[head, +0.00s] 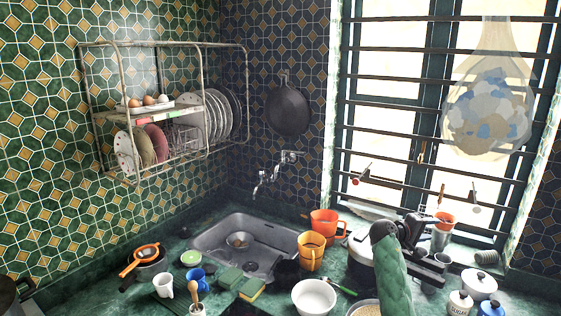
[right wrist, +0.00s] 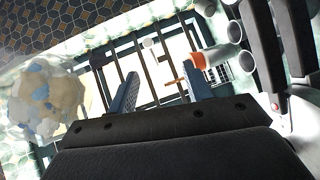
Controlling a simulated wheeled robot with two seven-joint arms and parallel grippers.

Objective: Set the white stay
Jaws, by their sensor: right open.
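A barred window with a dark frame (head: 400,130) fills the back right. A thin rod with a pale end (head: 476,209) hangs low at its right; it may be the white stay. A similar rod with a red end (head: 356,181) is at the lower left of the window. My right gripper (head: 428,226) is in front of the window's lower part. In the right wrist view its two fingers (right wrist: 160,88) are apart, with nothing between them, facing the bars. A small pale knob (right wrist: 148,43) shows beyond them. My left gripper is not in view.
A bag of blue and beige pieces (head: 488,105) hangs right of the gripper. The sink (head: 215,238) is left.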

